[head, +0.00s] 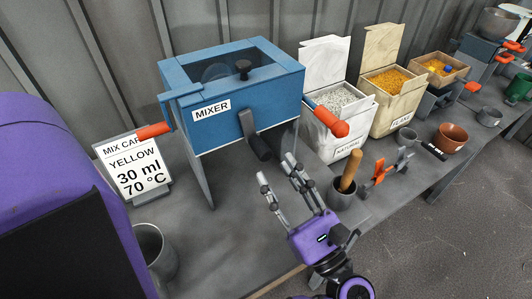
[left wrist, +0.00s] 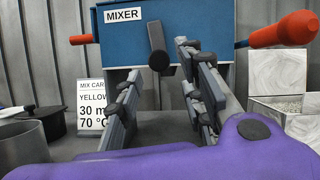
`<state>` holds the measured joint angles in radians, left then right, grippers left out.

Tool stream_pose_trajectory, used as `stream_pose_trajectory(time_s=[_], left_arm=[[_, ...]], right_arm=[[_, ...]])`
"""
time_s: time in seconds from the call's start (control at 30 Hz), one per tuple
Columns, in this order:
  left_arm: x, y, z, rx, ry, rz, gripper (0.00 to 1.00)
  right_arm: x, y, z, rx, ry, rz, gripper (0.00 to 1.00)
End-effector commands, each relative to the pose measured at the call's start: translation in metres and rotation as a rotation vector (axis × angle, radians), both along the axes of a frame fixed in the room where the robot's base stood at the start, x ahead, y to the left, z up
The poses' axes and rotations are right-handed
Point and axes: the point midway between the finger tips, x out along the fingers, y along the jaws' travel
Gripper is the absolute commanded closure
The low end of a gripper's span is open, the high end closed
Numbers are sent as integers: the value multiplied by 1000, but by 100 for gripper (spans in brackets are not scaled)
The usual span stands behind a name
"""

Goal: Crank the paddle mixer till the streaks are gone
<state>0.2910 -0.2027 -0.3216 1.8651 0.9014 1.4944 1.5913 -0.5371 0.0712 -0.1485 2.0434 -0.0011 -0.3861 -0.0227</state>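The blue mixer (head: 240,100) stands on the grey bench, labelled MIXER, with a dark window and black knob on top. Its contents are too dim to tell streaks. An orange handle (head: 328,121) sticks out at its right, and another orange handle (head: 153,131) is at its left. A dark lever (head: 256,138) hangs from its front face. My left gripper (head: 276,168) is open and empty, below and in front of the mixer, apart from both handles. In the left wrist view, the lever (left wrist: 157,45) shows between the open fingers (left wrist: 160,65). My right gripper is not in view.
A mix card (head: 135,170) reads YELLOW, 30 ml, 70 °C. A grey pot (head: 155,250) stands at the left. At the right are boxes of white (head: 335,98) and yellow (head: 388,82) granules, a cup with a wooden-handled tool (head: 346,185), and an orange-and-grey tool (head: 380,172).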

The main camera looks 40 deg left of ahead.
Motion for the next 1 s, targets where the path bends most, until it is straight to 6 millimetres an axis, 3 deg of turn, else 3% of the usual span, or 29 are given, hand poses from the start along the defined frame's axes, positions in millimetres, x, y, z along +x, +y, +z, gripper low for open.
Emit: stream_pose_trajectory(time_s=[0.1,0.3,0.63,0.9,1.0], left_arm=[[-7,-21,-9,0,3,-1,64],[-14,-41,-18,1,2,1,64],[-16,-45,-19,1,0,0,64],[-14,-43,-18,12,6,-2,98],[-5,-35,-11,57,37,-17,100]], right_arm=[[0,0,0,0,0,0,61],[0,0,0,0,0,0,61],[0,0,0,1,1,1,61],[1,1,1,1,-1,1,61],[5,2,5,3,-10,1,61]])
